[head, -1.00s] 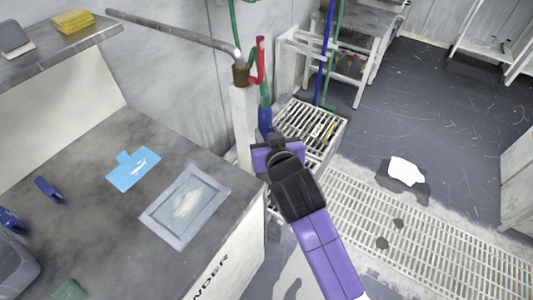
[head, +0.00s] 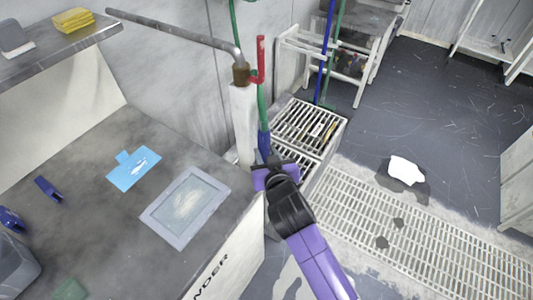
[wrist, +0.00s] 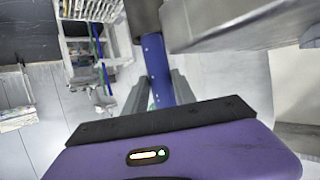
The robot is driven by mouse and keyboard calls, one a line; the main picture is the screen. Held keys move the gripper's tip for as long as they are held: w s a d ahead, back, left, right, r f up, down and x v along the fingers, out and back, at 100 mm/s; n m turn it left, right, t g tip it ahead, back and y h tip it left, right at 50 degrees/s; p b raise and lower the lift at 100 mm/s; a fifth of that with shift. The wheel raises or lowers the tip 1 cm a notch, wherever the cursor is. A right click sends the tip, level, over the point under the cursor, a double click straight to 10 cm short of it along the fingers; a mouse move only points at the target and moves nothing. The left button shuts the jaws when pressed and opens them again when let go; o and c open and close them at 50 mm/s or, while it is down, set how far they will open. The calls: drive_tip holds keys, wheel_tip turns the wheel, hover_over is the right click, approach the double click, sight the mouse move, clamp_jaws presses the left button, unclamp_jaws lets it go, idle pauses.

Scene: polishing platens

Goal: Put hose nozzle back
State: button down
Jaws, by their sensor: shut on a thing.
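The hose nozzle is a blue piece (head: 264,143) at the lower end of a green hose (head: 262,105), in front of the white post (head: 243,125) beside the bench. My gripper (head: 270,163) is shut on the nozzle, near the bench's far right corner. In the wrist view the blue nozzle (wrist: 156,68) stands between my two fingers (wrist: 155,95). Its lower end is hidden behind my gripper. I cannot tell whether the nozzle touches the post or any holder.
The bench (head: 110,215) carries a framed plate (head: 185,207) and a blue card (head: 134,168). A slatted rack (head: 308,125) stands just right of the nozzle. A red handle (head: 261,60) and a pipe (head: 175,32) are above.

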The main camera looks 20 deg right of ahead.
drive_tip(key=c, duration=1)
unclamp_jaws()
drive_tip(key=shift+f, duration=0.1)
drive_tip(key=shift+r, duration=0.25)
drive_tip(key=v, duration=1.2)
drive_tip(key=shift+f, duration=0.1)
drive_tip(key=shift+s+f, duration=0.1)
drive_tip(key=s+f+n+y, duration=0.2)
drive_tip(key=s+f, duration=0.2)
drive_tip(key=s, duration=1.1)
drive_tip(key=shift+t, duration=0.6)
drive_tip(key=d+v, duration=0.1)
drive_tip(key=v, duration=0.4)
drive_tip(key=d+r+v, duration=0.1)
drive_tip(key=v, duration=0.5)
drive_tip(key=d+r+v, duration=0.1)
drive_tip(key=v, duration=0.5)
drive_tip(key=shift+w+d, duration=0.1)
drive_tip(key=shift+d, duration=0.25)
